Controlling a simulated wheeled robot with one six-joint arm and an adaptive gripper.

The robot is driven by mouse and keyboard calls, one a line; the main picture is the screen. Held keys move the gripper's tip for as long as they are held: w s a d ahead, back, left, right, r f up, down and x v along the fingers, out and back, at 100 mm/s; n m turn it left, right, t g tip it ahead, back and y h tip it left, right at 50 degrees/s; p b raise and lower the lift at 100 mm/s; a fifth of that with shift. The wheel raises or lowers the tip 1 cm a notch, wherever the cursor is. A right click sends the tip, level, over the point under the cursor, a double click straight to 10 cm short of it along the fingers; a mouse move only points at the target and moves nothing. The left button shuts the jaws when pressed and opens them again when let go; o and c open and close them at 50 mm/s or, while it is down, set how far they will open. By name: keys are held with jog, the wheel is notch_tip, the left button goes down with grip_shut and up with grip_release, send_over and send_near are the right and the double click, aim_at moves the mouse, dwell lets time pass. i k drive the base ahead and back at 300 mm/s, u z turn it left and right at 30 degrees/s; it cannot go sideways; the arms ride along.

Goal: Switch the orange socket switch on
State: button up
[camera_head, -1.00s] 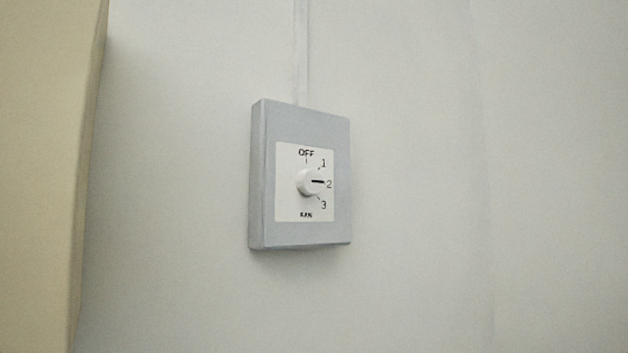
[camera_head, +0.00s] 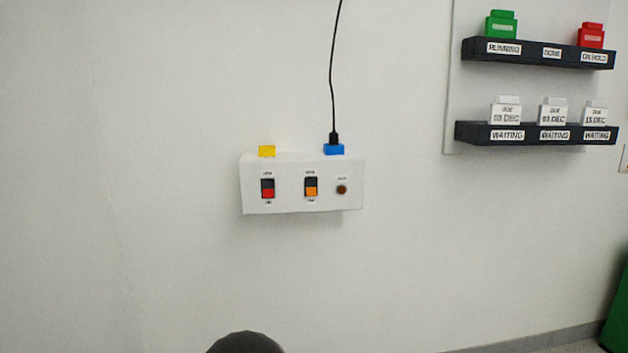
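The orange socket switch (camera_head: 311,187) is a small rocker on the front of a white wall box (camera_head: 290,201), right of the box's middle. Its lower half shows orange and its upper half is dark. A similar red rocker switch (camera_head: 268,188) is to its left. A round brown indicator (camera_head: 341,189) is to its right and looks unlit. The labels are too small to read surely. My gripper is not in view.
A yellow socket (camera_head: 267,151) and a blue socket (camera_head: 334,149) sit on the box's top; a black cable (camera_head: 332,80) rises from the blue one. Dark shelves (camera_head: 540,53) with cards are at right. A dark rounded shape (camera_head: 246,343) shows at the bottom edge. The wall around the box is clear.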

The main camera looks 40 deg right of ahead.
aim_at(311, 184)
jog(key=z, duration=1)
jog(key=k, duration=0.2)
jog(key=z, duration=0.4)
jog(key=i, duration=0.25)
jog(key=u, duration=0.2)
